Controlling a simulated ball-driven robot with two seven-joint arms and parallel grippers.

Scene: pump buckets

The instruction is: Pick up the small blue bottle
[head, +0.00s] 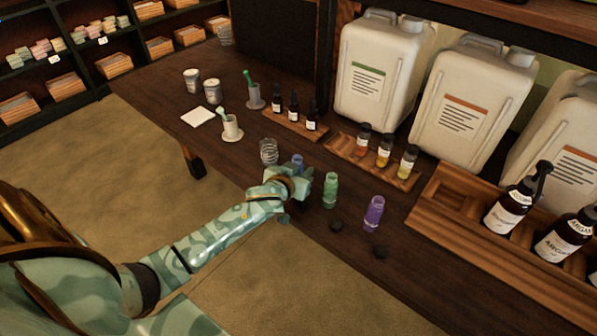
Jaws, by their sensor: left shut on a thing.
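The small blue bottle (297,161) stands near the front edge of the dark wooden counter, and only its top shows behind my left gripper. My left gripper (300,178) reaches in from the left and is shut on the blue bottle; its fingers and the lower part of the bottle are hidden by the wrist. I cannot tell whether the bottle is off the counter. A green bottle (330,190) and a purple bottle (373,212) stand to the right of the gripper. My right gripper is not in view.
A clear ribbed jar (268,151) stands just left of the gripper. Wooden trays with small bottles (384,150), big white canisters (385,70) and pump bottles (516,200) line the back and right.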

